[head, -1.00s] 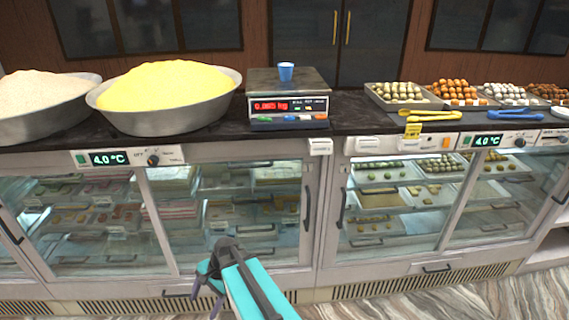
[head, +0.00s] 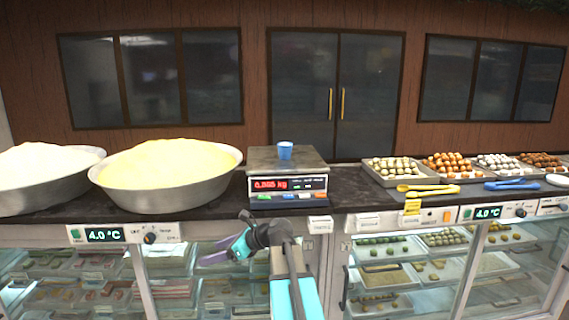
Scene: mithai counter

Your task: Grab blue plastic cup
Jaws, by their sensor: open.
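The blue plastic cup (head: 285,150) stands upright on the flat pan of the weighing scale (head: 256,160), which sits on the dark counter. My gripper (head: 222,252) is in front of the counter, below and to the left of the cup, and well apart from it. Its purple fingers point to the left and down. It is open and I see nothing between the fingers. The cup is in full view and nothing hides it.
A large metal bowl of pale yellow heap (head: 165,196) stands left of the scale, with another bowl (head: 30,202) further left. Trays of sweets (head: 372,180) and yellow tongs (head: 440,191) lie to the right. The glass display case (head: 400,305) fills the front below the counter.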

